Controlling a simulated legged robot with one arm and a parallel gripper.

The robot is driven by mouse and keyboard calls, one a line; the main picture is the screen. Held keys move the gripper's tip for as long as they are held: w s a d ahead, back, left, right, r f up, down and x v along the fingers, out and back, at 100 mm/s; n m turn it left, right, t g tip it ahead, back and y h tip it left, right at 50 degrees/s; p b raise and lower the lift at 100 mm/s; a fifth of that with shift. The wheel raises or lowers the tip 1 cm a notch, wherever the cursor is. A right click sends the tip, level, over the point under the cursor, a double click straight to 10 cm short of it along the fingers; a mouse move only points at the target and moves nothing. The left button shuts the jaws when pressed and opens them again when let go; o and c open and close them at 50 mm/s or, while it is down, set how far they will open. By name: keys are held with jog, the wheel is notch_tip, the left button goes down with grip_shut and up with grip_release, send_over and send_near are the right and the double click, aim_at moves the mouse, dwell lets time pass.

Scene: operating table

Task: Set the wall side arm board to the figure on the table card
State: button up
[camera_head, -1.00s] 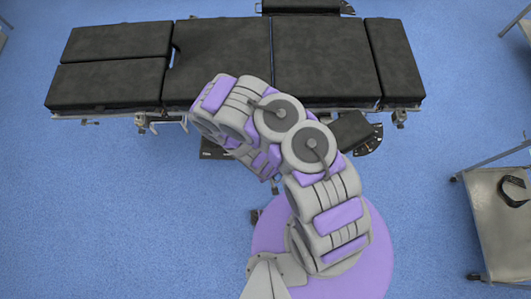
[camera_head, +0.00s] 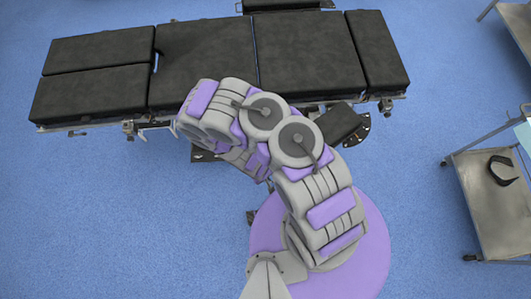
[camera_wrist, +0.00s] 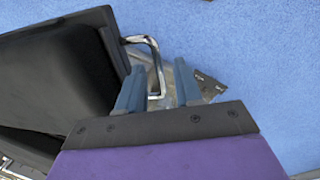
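The operating table with black pads (camera_head: 205,65) lies across the top of the head view. One arm board (camera_head: 335,122) sticks out from its near side, beside a dark fan-shaped plate with holes. Another black board (camera_head: 282,5) shows at the far side, cut by the picture edge. Which one is the wall side is not clear. My gripper (camera_wrist: 158,68) is open in the wrist view, its two blue-grey fingers apart. A bent metal bar (camera_wrist: 153,48) beside a black pad (camera_wrist: 60,75) reaches between the fingers; contact is not clear. My arm hides the gripper in the head view. No readable card shows.
A metal cart (camera_head: 490,205) with a dark curved object (camera_head: 503,170) stands at the right. Another stand (camera_head: 518,25) is cut off at the top right. Clamps (camera_head: 128,128) hang from the table's near rail. The blue floor (camera_head: 110,220) at lower left is clear.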

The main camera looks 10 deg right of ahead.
notch_tip(320, 180, up, 17)
jog(key=s+a+p, duration=0.1)
jog(key=a+p, duration=0.2)
jog(key=p, duration=0.3)
dwell(0.4)
jog(key=shift+s, duration=0.1)
dwell(0.5)
